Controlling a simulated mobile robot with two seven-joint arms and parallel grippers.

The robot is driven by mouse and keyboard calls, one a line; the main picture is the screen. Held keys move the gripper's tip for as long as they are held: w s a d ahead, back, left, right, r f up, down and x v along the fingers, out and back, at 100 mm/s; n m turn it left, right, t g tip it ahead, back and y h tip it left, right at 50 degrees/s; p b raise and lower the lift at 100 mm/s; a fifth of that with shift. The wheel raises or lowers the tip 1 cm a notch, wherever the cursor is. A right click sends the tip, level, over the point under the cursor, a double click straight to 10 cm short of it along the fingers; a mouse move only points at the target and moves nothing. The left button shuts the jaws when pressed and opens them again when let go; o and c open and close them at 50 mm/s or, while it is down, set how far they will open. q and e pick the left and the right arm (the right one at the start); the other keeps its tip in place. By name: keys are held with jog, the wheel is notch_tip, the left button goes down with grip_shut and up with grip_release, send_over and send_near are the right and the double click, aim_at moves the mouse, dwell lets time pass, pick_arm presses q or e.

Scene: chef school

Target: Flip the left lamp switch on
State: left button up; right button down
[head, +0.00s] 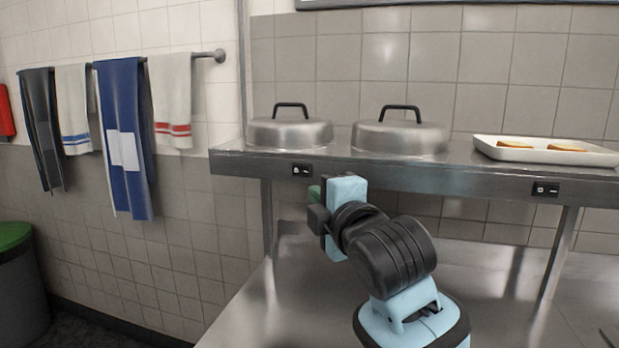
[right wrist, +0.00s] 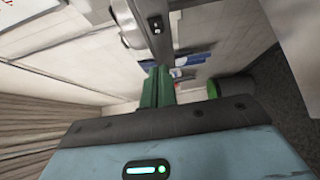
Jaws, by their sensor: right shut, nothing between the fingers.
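The left switch (head: 302,170) is a small black plate with white marks on the front edge of the steel shelf (head: 420,178). A similar right switch (head: 546,189) sits further right on the same edge. My right gripper (head: 314,192) is just below the left switch in the head view, with its green fingers shut and empty. In the right wrist view the shut green fingers (right wrist: 157,86) point away from the camera, and a small dark switch (right wrist: 157,24) shows on the shelf edge above them. I cannot tell the switch's position. No left gripper shows.
Two steel domed lids (head: 290,132) (head: 400,137) and a white tray (head: 490,153) with toast stand on the shelf. A steel counter (head: 250,320) lies below. Towels (head: 125,140) hang from a wall rail at left. A green-topped bin (head: 14,236) stands at far left.

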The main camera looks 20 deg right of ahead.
send_near(303, 172)
jog(key=w+a, duration=0.3)
jog(key=shift+w+d, duration=0.9)
jog(key=shift+w, duration=0.15)
jog(key=shift+w+d, duration=0.35)
jog(key=shift+w, duration=0.05)
